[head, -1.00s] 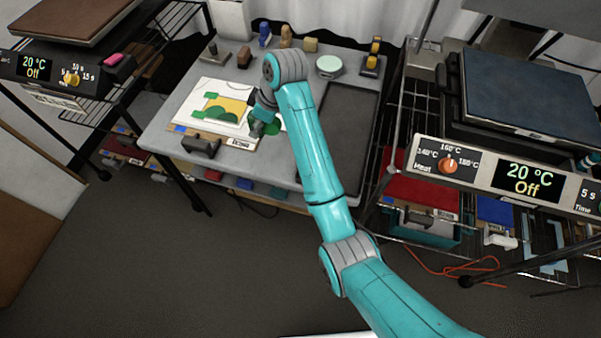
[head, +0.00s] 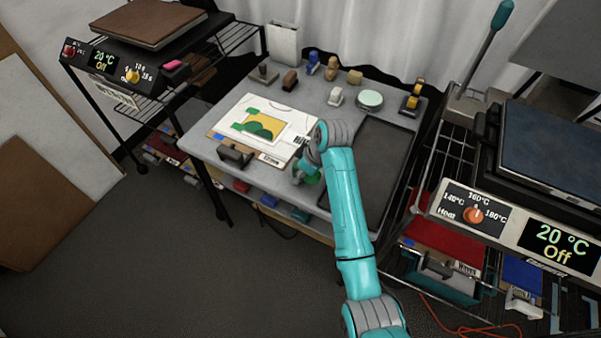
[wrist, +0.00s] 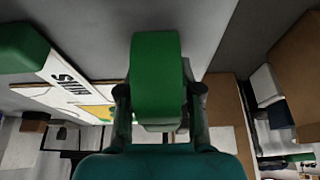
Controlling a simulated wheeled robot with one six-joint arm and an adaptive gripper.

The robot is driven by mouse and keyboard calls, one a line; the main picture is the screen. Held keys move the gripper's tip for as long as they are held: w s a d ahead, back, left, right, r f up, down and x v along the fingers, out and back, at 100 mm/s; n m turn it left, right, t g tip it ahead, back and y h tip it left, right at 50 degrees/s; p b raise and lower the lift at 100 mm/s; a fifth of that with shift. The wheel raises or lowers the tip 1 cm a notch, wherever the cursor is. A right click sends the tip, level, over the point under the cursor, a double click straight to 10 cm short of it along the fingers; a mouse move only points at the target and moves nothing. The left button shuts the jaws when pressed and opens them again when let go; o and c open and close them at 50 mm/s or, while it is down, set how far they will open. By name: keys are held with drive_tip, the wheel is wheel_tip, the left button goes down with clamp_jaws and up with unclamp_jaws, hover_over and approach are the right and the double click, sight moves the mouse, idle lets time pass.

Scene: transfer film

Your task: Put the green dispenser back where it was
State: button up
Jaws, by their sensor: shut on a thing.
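The green dispenser (wrist: 157,75) is between the two fingers of my gripper (wrist: 160,105) in the wrist view. In the head view, a green part of it (head: 309,173) shows beside my gripper (head: 302,168), over the front edge region of the grey worktable (head: 212,130). My gripper is shut on it. My wrist and arm hide part of it in the head view, and I cannot tell how far it is above the table.
A board with a white sheet and yellow-green print (head: 240,108) lies left of my gripper. A dark tray (head: 385,165) is right. A black-handled tool (head: 236,153) lies in front. A white item (head: 335,97) and round pale tin (head: 369,99) stand behind. Heat presses flank the table.

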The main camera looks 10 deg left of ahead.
drive_tip(key=shift+f, duration=0.2)
drive_tip(key=o, duration=1)
drive_tip(key=v, duration=1.2)
